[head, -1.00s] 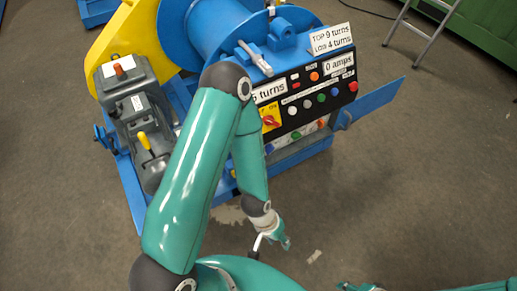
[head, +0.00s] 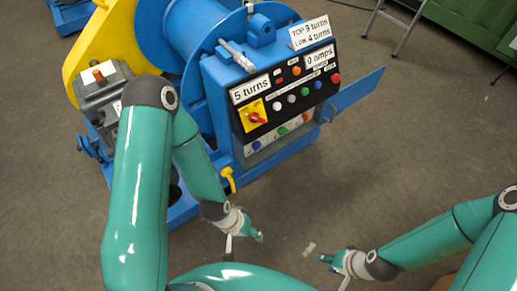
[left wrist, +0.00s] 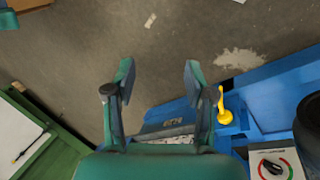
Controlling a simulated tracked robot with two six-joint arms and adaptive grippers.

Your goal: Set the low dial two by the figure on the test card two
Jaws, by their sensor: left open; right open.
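A white card (head: 310,33) on top of the blue machine reads "TOP 9 turns" and "LOW 4 turns". Below it, the black panel has a "5 turns" label (head: 250,90), a "0 amps" label (head: 320,56) and a red knob on a yellow plate (head: 256,116). In the left wrist view, a dial (left wrist: 272,167) with a black knob and coloured arc is cut by the bottom right edge. My left gripper (head: 246,237) is open and empty in front of the machine; its spread fingers show in the left wrist view (left wrist: 160,78). My right gripper (head: 335,261) is open, over the floor.
A yellow handle (head: 228,178) stands at the machine's low front; it is just right of my fingers in the left wrist view (left wrist: 223,108). Coloured buttons line the panel. A blue plate (head: 357,92) juts out right. Floor (head: 420,150) to the right is clear.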

